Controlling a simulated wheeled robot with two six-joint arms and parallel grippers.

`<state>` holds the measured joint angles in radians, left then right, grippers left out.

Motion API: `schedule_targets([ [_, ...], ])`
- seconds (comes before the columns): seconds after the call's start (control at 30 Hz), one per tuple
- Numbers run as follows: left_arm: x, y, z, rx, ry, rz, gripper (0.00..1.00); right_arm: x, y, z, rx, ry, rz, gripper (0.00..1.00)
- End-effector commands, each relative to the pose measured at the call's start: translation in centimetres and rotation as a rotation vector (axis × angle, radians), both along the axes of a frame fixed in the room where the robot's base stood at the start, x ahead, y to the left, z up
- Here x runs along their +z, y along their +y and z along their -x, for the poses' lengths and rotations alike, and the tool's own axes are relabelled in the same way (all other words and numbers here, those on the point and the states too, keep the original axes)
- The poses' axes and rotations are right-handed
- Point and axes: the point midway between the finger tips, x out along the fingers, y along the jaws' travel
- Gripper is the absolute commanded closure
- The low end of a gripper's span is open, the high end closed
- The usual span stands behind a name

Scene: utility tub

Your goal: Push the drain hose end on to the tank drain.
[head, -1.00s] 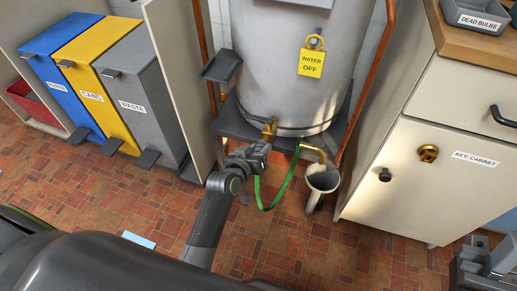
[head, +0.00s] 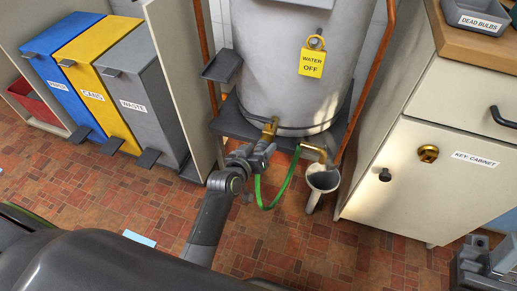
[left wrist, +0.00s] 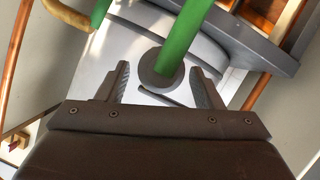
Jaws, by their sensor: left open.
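The grey tank (head: 285,75) has a brass drain (head: 270,128) low on its front. The green drain hose (head: 267,205) hangs in a loop below the tank, one side rising by my left gripper and the other to a brass pipe (head: 316,151). In the left wrist view the hose (left wrist: 188,28) enters a dark round collar (left wrist: 161,69), which lies between the spread fingers of my open left gripper (left wrist: 162,86). Neither finger visibly touches it. The drain is hidden behind the collar there, so I cannot tell how far the hose end sits on it.
A grey shelf (head: 232,124) runs under the tank. Copper pipes (head: 372,75) flank it. A key cabinet (head: 425,185) is at right, bins (head: 145,90) at left. The tiled floor in front is mostly clear.

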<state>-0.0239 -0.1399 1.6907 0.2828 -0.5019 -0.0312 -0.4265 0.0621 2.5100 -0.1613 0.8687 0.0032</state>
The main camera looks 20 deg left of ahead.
Motion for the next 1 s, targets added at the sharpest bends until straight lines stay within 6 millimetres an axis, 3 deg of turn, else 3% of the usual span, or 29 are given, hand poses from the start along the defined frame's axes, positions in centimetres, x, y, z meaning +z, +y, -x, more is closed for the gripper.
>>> schedule_targets([
  [0.27, 0.9, 0.4, 2.1, 0.002, 0.003, 0.002, 0.40, 0.9, 0.0, 0.0, 0.000, 0.000, 0.000, 0.69],
  [0.8, 4.7, 2.4, 12.2, 0.001, 0.003, 0.000, 0.40, 3.4, 0.0, 0.0, 0.000, 0.000, 0.000, 0.69],
  [1.0, 5.7, 2.9, 14.8, 0.001, 0.002, -0.001, 0.40, 3.7, 0.0, 0.0, 0.000, 0.000, 0.000, 0.69],
])
